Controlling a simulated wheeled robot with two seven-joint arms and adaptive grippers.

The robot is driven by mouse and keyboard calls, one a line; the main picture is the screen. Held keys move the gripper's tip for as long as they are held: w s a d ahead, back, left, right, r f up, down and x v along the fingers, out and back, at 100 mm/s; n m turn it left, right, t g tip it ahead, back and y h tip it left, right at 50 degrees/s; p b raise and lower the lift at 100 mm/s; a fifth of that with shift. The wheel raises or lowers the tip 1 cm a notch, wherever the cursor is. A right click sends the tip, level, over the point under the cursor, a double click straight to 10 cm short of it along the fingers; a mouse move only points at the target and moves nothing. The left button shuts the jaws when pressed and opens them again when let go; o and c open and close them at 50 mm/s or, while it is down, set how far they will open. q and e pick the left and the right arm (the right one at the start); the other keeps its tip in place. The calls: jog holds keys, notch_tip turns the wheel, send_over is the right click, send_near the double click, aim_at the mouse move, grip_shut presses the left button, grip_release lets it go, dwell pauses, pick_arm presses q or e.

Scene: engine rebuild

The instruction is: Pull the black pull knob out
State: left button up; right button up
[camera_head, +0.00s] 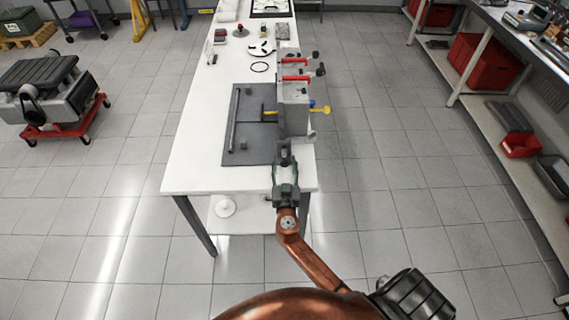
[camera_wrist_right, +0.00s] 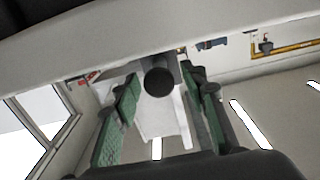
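A round black knob (camera_wrist_right: 158,81) shows end-on in the right wrist view. It projects from the underside of a pale grey block. My right gripper (camera_head: 284,151) is at the near end of the grey engine fixture (camera_head: 294,108) on the table. In the wrist view its two green-padded fingers stand apart on either side of the knob, with a visible gap on each side. In the head view the gripper hides the knob, so I cannot pick it out there. My left gripper is in neither view.
The fixture has red handles (camera_head: 296,78), a yellow knob (camera_head: 321,110) and dark knobs on its right side. It stands by a dark grey mat (camera_head: 243,150) on the white table (camera_head: 190,170). A shelf bench (camera_head: 470,75) stands right; the floor between is clear.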

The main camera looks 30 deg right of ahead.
grip_shut()
dwell(0.4)
jog(key=shift+s+a+f+b, duration=0.35)
jog(key=shift+s+b, duration=0.15)
jog(key=shift+b, duration=0.2)
jog(key=shift+s+a+r, duration=0.15)
jog(key=shift+s+a, duration=0.05)
jog(key=shift+s, duration=0.1)
